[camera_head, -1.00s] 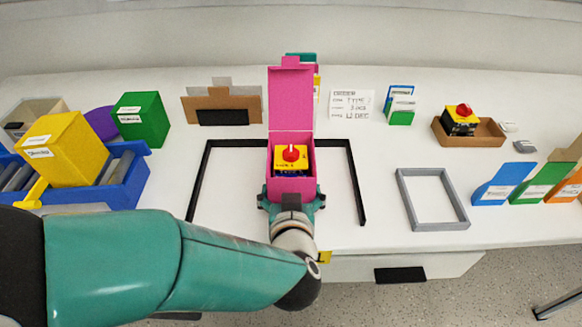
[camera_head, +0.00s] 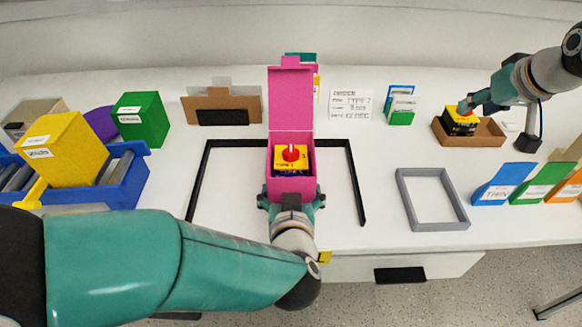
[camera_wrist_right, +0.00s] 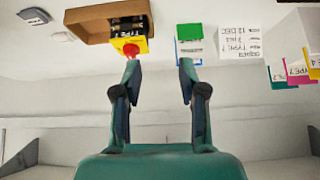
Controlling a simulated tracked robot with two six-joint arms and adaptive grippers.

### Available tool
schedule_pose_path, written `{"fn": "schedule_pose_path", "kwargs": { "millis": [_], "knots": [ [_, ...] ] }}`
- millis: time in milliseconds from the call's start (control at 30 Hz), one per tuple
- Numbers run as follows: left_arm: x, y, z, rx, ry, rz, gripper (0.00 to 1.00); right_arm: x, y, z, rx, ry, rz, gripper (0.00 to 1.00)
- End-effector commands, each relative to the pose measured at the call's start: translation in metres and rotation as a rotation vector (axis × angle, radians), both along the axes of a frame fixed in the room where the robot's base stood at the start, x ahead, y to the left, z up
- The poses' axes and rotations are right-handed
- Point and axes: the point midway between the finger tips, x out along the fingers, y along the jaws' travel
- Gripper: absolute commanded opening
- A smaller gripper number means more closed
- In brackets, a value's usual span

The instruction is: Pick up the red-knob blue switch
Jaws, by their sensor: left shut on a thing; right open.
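A switch with a yellow top, red knob and dark blue lower body (camera_head: 291,158) sits inside the open pink box (camera_head: 291,186). My left gripper (camera_head: 291,198) is shut on the front of this box. A second switch with a yellow top, red knob and black body (camera_head: 459,122) sits in a shallow cardboard tray (camera_head: 486,134) at the right; it also shows in the right wrist view (camera_wrist_right: 130,43). My right gripper (camera_wrist_right: 158,72) is open, one fingertip close to this red knob. Whether they touch I cannot tell. In the head view the right gripper (camera_head: 472,102) partly covers the knob.
A grey frame (camera_head: 432,226) lies right of centre, and a black frame (camera_head: 356,183) surrounds the pink box. Blue, green and orange card holders (camera_head: 535,182) stand at the right. A blue bin (camera_head: 118,183) with a yellow box (camera_head: 62,150) is at the left.

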Motion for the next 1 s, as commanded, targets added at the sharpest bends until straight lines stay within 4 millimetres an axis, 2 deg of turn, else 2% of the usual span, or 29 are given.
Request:
{"fn": "schedule_pose_path", "kwargs": {
  "millis": [33, 167, 300, 400, 500, 600, 700, 833, 1000],
  "knots": [
    [0.0, 0.0, 0.001, 0.0, -0.001, 0.0, 0.54, 0.007, 0.038, 0.004, 0.02, 0.024, 0.034, 0.42],
    [0.0, 0.0, 0.001, 0.0, -0.001, 0.0, 0.54, 0.007, 0.12, 0.013, 0.049, 0.098, 0.069, 0.42],
    [0.0, 0.0, 0.0, 0.0, -0.001, 0.0, 0.54, -0.008, 0.204, 0.024, 0.049, 0.17, 0.086, 0.42],
    [0.0, 0.0, 0.0, 0.0, -0.001, 0.0, 0.54, -0.026, 0.256, 0.032, 0.034, 0.207, 0.085, 0.42],
    [0.0, 0.0, 0.0, 0.0, -0.001, 0.0, 0.54, -0.046, 0.296, 0.039, 0.014, 0.23, 0.075, 0.42],
    [0.0, 0.0, 0.0, 0.0, -0.001, 0.0, 0.54, -0.063, 0.323, 0.044, -0.003, 0.242, 0.063, 0.42],
    [0.0, 0.0, 0.0, 0.0, -0.001, 0.0, 0.54, -0.075, 0.34, 0.047, -0.014, 0.246, 0.052, 0.42],
    [0.0, 0.0, 0.0, 0.0, -0.001, 0.0, 0.54, -0.078, 0.348, 0.041, -0.022, 0.251, 0.044, 0.42],
    [0.0, 0.0, 0.001, 0.0, -0.002, 0.0, 0.54, -0.069, 0.348, 0.016, -0.023, 0.254, 0.042, 0.42]
  ]
}}
